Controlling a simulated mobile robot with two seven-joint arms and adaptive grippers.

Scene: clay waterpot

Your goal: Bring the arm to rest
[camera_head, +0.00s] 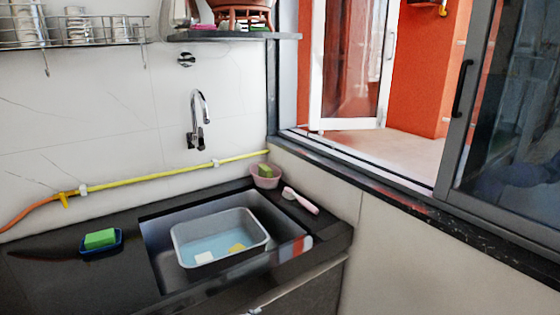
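Neither my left gripper nor my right gripper shows in the head view, and no part of my arms is visible.
A dark counter (60,275) holds a sink with a grey basin (220,236) in it. A green sponge (100,239), a pink bowl (266,176) and a pink-handled brush (300,200) lie around it. A faucet (199,115) juts from the wall. A window (385,120) stands open at right.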

